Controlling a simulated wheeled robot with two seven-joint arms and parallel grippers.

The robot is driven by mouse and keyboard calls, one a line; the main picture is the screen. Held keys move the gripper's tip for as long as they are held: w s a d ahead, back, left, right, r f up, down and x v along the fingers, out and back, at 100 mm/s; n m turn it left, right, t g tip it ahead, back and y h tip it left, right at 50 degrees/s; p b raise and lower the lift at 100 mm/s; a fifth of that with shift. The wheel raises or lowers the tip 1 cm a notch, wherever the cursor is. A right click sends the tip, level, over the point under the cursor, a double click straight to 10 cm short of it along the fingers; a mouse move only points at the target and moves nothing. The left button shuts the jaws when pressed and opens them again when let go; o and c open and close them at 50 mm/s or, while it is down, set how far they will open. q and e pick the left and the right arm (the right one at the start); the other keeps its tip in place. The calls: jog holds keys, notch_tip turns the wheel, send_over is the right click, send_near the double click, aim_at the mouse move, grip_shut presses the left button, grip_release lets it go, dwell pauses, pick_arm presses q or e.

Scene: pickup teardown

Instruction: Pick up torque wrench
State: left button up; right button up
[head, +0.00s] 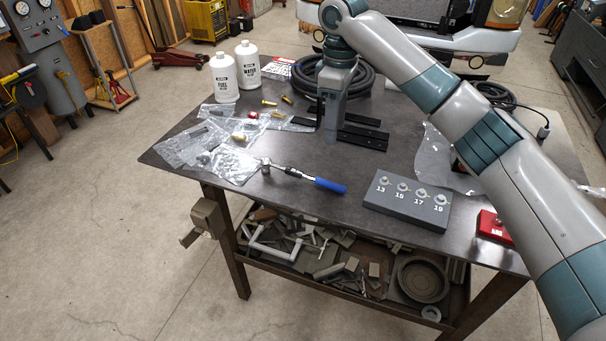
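The torque wrench (299,175) lies on the dark workbench (285,215) near its front edge. Its blue handle points right and its metal head points left, beside clear plastic bags. My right arm comes in from the right, and my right gripper (328,128) points down over the middle of the bench, behind the wrench and apart from it. Dark bars behind the fingers blend with them, so I cannot tell their opening. My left gripper is not in view.
Black flat bars (362,137) lie by my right gripper. A grey socket block (407,199) stands right of the wrench, with a red box (494,227) farther right. White bottles (223,78) and a coiled black hose (368,80) are at the back. A cluttered shelf (335,287) hangs below.

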jog(key=p, duration=0.3)
send_over(331, 183)
notch_tip(331, 183, down, 11)
jog(key=shift+w+a+f, duration=0.1)
jog(key=shift+f, duration=0.6)
jog(key=shift+f+p, duration=0.25)
jog(key=shift+p, duration=0.2)
notch_tip(331, 183, down, 4)
jog(key=shift+r+p, duration=0.1)
jog(key=shift+p, duration=0.95)
jog(key=shift+f, duration=0.45)
jog(key=shift+c, duration=0.3)
